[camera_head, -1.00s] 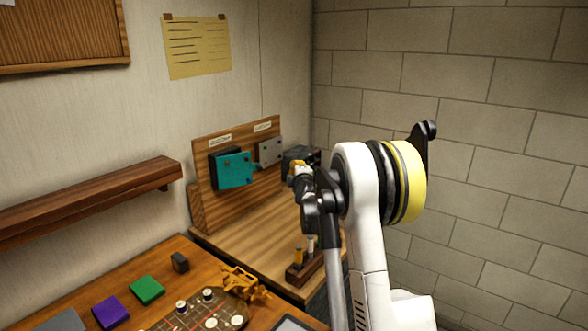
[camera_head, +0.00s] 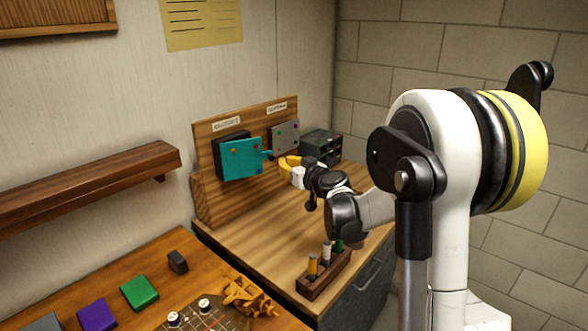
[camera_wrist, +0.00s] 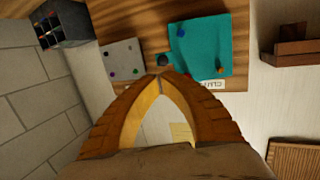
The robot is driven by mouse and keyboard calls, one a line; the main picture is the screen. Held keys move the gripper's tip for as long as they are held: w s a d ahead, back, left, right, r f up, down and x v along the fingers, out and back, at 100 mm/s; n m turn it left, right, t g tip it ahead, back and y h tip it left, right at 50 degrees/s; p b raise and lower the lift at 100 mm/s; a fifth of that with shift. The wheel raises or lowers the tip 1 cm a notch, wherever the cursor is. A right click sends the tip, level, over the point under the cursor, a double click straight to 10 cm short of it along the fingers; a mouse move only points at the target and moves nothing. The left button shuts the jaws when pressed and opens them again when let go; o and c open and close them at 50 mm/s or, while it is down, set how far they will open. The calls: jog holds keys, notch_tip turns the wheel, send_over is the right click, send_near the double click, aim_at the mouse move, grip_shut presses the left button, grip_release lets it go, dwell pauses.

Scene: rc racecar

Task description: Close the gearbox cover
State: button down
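A teal cover (camera_head: 240,158) sits on a dark box (camera_head: 218,160) on an upright wooden board, with a small tab (camera_head: 267,154) on its right edge. The cover stands somewhat out from the board. In the wrist view the teal cover (camera_wrist: 203,48) shows upside down, with a dark round knob (camera_wrist: 163,60) at its edge. My gripper (camera_head: 283,161) has yellow fingers and is just right of the tab. In the wrist view my gripper's (camera_wrist: 159,75) fingertips meet, with nothing seen between them, close to the knob. I cannot tell whether they touch it.
A grey plate (camera_head: 285,136) with small coloured dots is on the board right of the cover. A dark box (camera_head: 321,146) stands at the bench's back right. A wooden holder (camera_head: 323,274) with upright pieces stands at the bench's front. The bench middle (camera_head: 255,225) is clear.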

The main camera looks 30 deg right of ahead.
aim_at(270, 153)
jog(key=w, duration=0.2)
jog(key=w+b, duration=0.1)
jog(key=w, duration=0.1)
jog(key=w+f, duration=0.1)
jog(key=w, duration=0.2)
jog(key=shift+a, duration=0.1)
jog(key=w+n+g+y, duration=0.1)
jog(key=w+n+y, duration=0.3)
jog(key=w, duration=0.4)
jog(key=shift+d+y+p, duration=0.45)
jog(key=shift+y, duration=0.35)
jog(key=shift+s, duration=0.1)
